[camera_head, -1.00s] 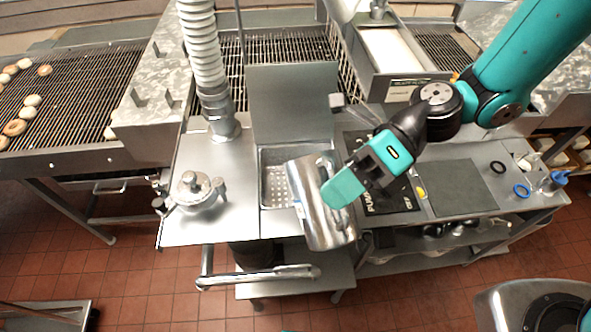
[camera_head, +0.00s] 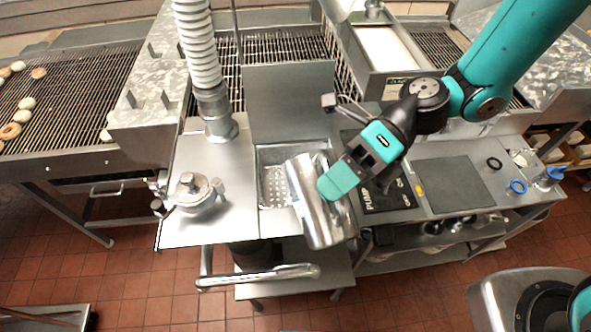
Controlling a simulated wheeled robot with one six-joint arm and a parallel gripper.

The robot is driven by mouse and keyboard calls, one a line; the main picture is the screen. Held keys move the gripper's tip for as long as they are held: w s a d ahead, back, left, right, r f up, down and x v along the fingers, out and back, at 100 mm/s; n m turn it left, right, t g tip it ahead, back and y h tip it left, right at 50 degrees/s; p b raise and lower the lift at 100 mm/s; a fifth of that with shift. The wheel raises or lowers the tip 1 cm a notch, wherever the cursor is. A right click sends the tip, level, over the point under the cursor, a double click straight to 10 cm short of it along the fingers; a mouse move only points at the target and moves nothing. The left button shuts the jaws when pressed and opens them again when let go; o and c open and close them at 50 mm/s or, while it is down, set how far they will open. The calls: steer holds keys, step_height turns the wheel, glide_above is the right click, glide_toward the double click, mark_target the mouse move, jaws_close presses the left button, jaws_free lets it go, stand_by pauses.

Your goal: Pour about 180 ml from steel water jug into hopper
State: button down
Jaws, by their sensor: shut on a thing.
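The steel water jug (camera_head: 316,214) is a shiny cylinder held in the air in front of the worktop. It looks tilted, with its upper end toward the open hopper. My gripper (camera_head: 332,188) is shut on the jug from its right side; the fingers partly cover it. The hopper (camera_head: 267,157) is an open steel well with a perforated plate inside, left of and behind the jug. The jug covers the hopper's right front part. I see no stream of water, and the level inside the jug cannot be seen.
A raised lid (camera_head: 288,103) stands behind the hopper. A ribbed white hose (camera_head: 197,45) and a clamped round lid (camera_head: 191,187) are to the left. A black pump panel (camera_head: 388,195) and a dark mat (camera_head: 455,184) lie to the right. A steel pipe rail (camera_head: 255,277) runs below.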

steer(key=shift+w+a+f+m, duration=0.2)
steer(key=shift+w+f+m, duration=0.2)
steer(key=shift+w, duration=0.15)
stand_by(1.0)
